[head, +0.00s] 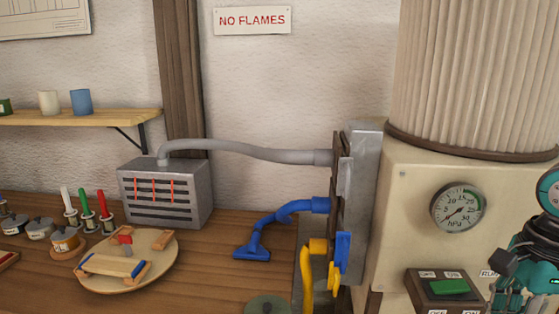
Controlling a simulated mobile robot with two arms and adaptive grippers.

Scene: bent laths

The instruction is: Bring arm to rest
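Part of my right arm (530,245), teal and black, shows at the right edge. It is in front of the cream machine housing, beside the switch box with the green button. Its fingertips cannot be made out, so I cannot tell whether that gripper is open or shut, or whether it holds anything. My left arm and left gripper are not in view.
A switch box (442,288) and a round gauge (458,208) are on the cream housing (400,215). Blue (270,220) and yellow (306,275) hoses and a grey pipe (250,149) are left of it. A round board (150,281) bears wooden pieces.

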